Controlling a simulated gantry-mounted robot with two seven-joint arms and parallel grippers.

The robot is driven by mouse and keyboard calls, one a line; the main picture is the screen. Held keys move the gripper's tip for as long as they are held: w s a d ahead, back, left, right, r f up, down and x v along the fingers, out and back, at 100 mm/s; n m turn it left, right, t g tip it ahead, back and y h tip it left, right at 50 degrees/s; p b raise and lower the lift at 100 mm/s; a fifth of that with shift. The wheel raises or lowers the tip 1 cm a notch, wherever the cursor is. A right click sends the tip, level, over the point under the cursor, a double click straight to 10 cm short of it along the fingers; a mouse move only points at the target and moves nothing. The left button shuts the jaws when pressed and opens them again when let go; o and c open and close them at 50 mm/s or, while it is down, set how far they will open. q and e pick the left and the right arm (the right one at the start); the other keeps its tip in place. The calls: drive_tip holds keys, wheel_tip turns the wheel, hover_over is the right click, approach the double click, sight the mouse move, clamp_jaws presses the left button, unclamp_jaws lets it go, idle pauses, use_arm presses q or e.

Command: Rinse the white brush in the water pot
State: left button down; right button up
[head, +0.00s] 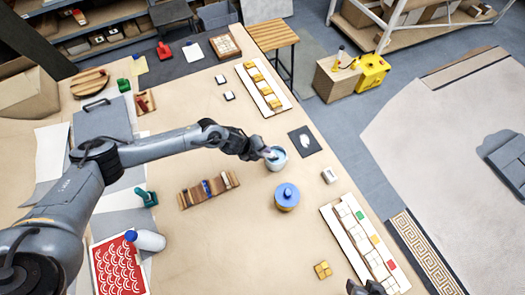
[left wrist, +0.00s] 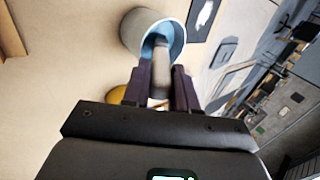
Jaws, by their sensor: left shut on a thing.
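The water pot (head: 279,167) is a pale round pot with a blue inside, standing upright right of the table's middle. It also shows at the top of the left wrist view (left wrist: 180,42). My left gripper (head: 263,154) is shut on the brush, just beside the pot's rim. In the left wrist view the pale brush (left wrist: 161,66) runs from between the fingers over the rim into the pot's mouth. Its tip is hidden, and I cannot tell how deep it reaches. My right gripper (head: 366,288) shows only partly at the bottom edge, away from the pot.
A blue-topped yellow pot (head: 287,202) stands close in front of the water pot. A dark card with a white mark (head: 305,141) lies behind right. A small white block (head: 329,175), a wooden rack (head: 208,190) and a tile panel (head: 365,244) are near. Table between them is clear.

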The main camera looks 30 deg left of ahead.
use_arm(q)
drive_tip(key=shift+r+p, duration=2.85)
drive_tip(key=shift+r, duration=0.65)
